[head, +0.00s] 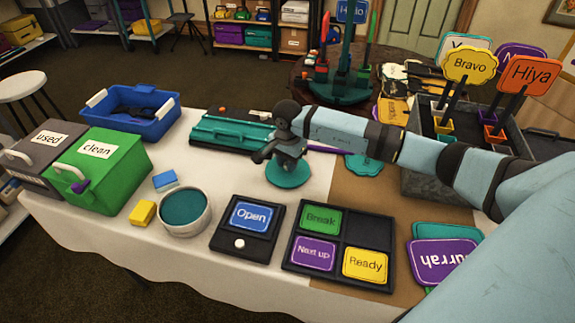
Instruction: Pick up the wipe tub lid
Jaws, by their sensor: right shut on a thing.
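The wipe tub lid (287,178) is a round teal disc near the middle of the table, directly below my right gripper (283,160). The gripper points down and is shut on the lid's top, hiding part of it. I cannot tell whether the lid touches the table or hangs just above it. The wipe tub (186,227) is a round whitish tub to the lid's left and nearer the front. Its top is uncovered and shows teal inside. My left gripper is not in view.
Blue (165,180) and yellow (142,213) blocks sit beside the tub. An Open sign holder (262,240) and a sign tray (335,256) stand in front. A teal case (229,132) lies behind the lid. Green (121,183) and grey bins stand left.

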